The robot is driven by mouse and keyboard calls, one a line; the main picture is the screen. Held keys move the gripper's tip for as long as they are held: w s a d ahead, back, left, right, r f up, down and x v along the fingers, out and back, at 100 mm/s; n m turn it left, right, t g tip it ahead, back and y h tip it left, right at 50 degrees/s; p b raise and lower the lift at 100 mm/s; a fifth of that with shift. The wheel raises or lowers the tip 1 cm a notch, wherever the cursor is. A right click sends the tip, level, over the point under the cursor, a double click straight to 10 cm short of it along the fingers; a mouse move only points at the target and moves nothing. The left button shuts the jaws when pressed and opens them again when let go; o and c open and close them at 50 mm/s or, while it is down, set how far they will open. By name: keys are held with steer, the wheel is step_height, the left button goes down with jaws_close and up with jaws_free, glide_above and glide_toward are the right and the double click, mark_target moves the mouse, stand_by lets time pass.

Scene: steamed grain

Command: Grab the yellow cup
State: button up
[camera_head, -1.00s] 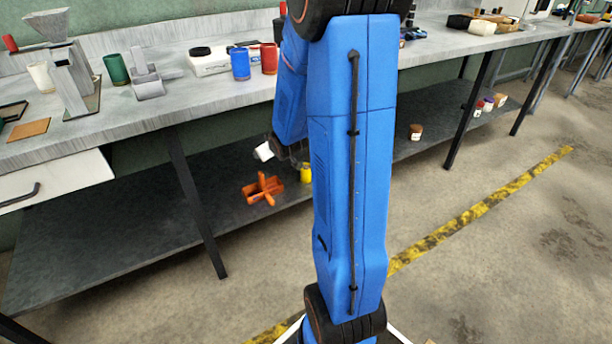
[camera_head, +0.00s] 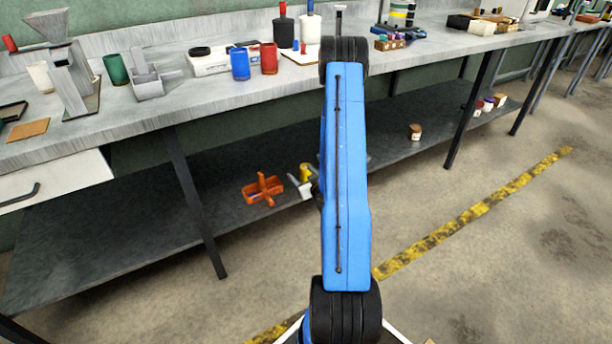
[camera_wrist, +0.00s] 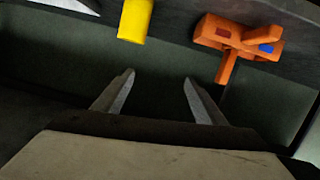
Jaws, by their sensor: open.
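The yellow cup (camera_head: 306,170) stands on the dark lower shelf under the workbench, partly hidden by pale parts at the end of my arm. In the wrist view the yellow cup (camera_wrist: 135,20) is at the top, left of centre, cut off by the picture's edge. My gripper (camera_wrist: 157,85) is open, with nothing between its two pale fingers. The cup lies beyond the fingertips, apart from them and slightly to the left. In the head view my gripper is mostly hidden behind my arm.
An orange carrier (camera_head: 262,188) sits on the lower shelf (camera_head: 130,233), left of the cup; it also shows in the wrist view (camera_wrist: 238,38). The bench top (camera_head: 200,100) above carries a blue cup (camera_head: 240,64) and a red cup (camera_head: 269,59). A dark bench leg (camera_head: 193,200) stands left.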

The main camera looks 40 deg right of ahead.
mark_target(308, 173)
steer(key=s+d+f+m+t+h, duration=0.2)
steer(key=s+d+f+m, duration=0.1)
steer(key=s+f, duration=0.45)
steer(key=shift+h, duration=0.4)
steer(key=x, duration=1.6)
steer(key=shift+w+d+f, duration=0.25)
steer(key=shift+w+d, duration=0.05)
steer(key=c, duration=1.2)
